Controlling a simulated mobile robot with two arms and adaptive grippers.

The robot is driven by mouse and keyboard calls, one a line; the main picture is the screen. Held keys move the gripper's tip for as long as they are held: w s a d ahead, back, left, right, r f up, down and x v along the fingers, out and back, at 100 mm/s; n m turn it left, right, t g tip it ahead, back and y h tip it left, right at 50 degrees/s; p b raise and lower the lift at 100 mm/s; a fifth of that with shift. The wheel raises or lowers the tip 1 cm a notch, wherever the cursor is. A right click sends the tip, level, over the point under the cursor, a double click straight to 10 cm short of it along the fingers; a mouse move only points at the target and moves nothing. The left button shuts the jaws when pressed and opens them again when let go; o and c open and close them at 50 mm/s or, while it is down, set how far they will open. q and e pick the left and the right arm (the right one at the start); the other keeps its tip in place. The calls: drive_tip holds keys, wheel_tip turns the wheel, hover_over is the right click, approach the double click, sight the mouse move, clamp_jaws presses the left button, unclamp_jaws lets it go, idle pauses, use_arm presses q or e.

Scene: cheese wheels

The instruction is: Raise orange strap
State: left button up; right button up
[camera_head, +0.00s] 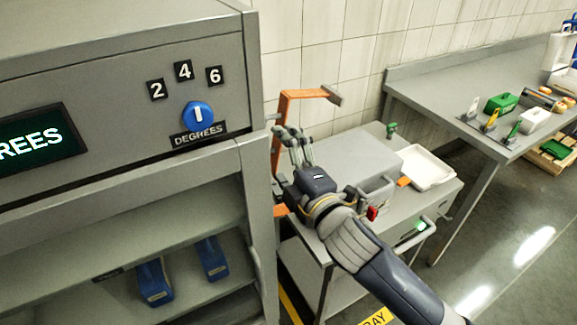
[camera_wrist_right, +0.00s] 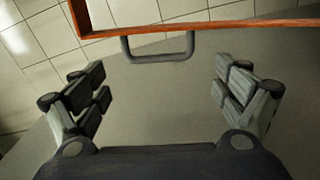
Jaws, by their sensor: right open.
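The orange strap (camera_head: 304,94) is a stiff, bent band beside the grey cabinet. My left gripper is out of view.
The grey cabinet (camera_head: 110,65) with a blue dial (camera_head: 198,115) stands close on the left. A cart (camera_head: 440,190) carries a grey box (camera_head: 345,160) and a white tray (camera_head: 428,168). A long table (camera_head: 430,85) stands at the back right. The tiled wall is behind.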

drive_tip(key=shift+v, duration=1.95)
